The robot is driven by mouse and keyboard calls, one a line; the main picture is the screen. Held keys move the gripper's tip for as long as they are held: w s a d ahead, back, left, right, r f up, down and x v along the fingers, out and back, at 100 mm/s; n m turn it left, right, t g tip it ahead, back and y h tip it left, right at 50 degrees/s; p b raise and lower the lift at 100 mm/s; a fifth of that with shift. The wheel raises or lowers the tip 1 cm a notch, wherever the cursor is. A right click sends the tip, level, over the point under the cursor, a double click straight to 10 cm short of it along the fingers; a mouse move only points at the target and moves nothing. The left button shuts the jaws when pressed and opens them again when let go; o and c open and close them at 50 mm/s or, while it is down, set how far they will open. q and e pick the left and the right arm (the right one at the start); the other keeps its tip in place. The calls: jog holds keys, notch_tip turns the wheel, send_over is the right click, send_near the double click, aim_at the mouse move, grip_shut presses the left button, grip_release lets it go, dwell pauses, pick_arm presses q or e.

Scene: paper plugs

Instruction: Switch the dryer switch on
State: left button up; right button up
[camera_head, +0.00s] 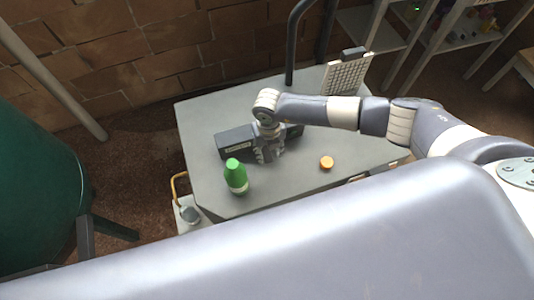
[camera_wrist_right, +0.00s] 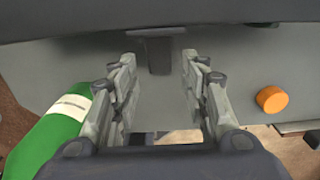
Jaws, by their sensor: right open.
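A long dark grey box (camera_head: 232,144), which may be the dryer unit, lies on the grey table (camera_head: 215,185). My right gripper (camera_head: 268,154) is in front of its middle and hides part of it. In the right wrist view my right gripper (camera_wrist_right: 158,72) is open, with its two fingers apart. A small dark block (camera_wrist_right: 160,55), possibly the switch, sits between the fingertips below a wide dark band (camera_wrist_right: 70,25). I see no clear contact with it. My left gripper is not in view.
A green bottle (camera_head: 236,178) stands close to the gripper's left; it also shows in the wrist view (camera_wrist_right: 45,145). An orange round cap (camera_head: 326,162) lies to the right. A light perforated panel (camera_head: 347,76) stands at the table's back right. The front middle is clear.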

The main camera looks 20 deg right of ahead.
aim_at(268, 158)
jog(key=shift+f, duration=0.45)
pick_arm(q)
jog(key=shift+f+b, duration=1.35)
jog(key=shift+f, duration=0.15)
pick_arm(e)
jog(key=shift+f, duration=1.3)
jog(key=c, duration=0.7)
